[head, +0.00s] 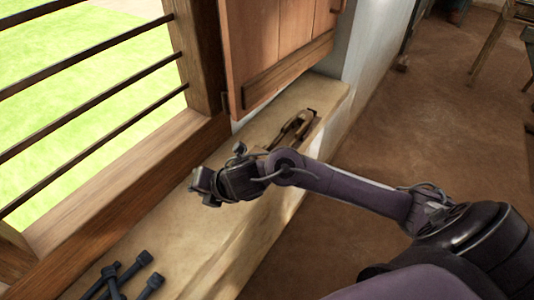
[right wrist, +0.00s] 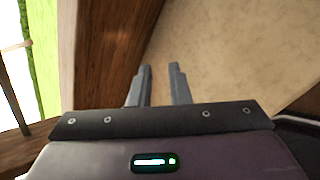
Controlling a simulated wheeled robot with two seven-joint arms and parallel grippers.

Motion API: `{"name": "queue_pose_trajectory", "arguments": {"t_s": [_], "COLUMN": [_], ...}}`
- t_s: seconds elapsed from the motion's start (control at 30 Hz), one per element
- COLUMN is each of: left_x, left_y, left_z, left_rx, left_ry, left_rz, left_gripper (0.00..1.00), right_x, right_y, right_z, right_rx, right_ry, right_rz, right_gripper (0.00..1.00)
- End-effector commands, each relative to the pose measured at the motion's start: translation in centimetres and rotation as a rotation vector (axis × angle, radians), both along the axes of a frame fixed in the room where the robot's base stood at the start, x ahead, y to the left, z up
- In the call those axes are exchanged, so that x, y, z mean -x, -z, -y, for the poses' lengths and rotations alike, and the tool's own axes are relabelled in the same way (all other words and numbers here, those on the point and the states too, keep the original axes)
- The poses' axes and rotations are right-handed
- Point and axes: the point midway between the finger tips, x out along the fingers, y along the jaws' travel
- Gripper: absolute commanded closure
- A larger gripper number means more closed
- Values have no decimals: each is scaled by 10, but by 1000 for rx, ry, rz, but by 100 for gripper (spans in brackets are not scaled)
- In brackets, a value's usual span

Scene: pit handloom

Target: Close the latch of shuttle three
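A brown wooden shuttle-like piece (head: 296,127) with a long opening lies on the pale window ledge, below the wooden shutter in the head view. My right forearm hides its near end. No latch or number on it can be made out. My right gripper (head: 205,186) is over the ledge, to the left of and nearer than this piece, and apart from it. In the right wrist view the right gripper's two fingers (right wrist: 160,70) stand apart with nothing between them, against the pale ledge and brown wood. My left gripper is not in view.
Several dark rods with knobbed ends (head: 125,278) lie on the ledge at the bottom left. A barred window frame (head: 130,165) runs along the left, and a shutter (head: 285,45) hangs above the ledge (head: 255,225). The earthen floor (head: 440,110) at right is mostly open.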

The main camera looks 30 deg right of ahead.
Motion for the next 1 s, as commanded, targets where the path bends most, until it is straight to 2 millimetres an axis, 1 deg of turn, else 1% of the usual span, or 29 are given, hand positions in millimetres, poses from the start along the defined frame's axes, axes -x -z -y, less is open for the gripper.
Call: {"name": "queue_pose_trajectory", "arguments": {"t_s": [0.03,0.07,0.1,0.17,0.2,0.27,0.3,0.4,0.5,0.6,0.67,1.0], "left_x": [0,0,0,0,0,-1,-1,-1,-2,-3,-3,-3], "left_y": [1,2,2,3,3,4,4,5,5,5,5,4], "left_z": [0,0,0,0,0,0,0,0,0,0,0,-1], "left_rx": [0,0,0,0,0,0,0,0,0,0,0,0], "left_ry": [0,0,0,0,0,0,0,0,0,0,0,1], "left_rz": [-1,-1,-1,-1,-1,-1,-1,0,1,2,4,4], "left_gripper": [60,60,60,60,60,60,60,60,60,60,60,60], "right_x": [-11,-14,-17,-20,-21,-20,-18,-9,-1,2,2,-17], "right_y": [-3,-3,-4,-6,-10,-16,-21,-33,-42,-43,-40,9], "right_z": [20,32,50,81,103,137,159,202,227,236,237,228], "right_rx": [134,207,299,428,505,595,644,720,752,760,761,760], "right_ry": [-127,-205,-301,-434,-510,-605,-658,-753,-807,-832,-838,-835], "right_rz": [45,58,71,73,65,47,30,-13,-40,-54,-56,-56], "right_gripper": [83,83,83,83,83,83,83,83,83,83,83,83]}}
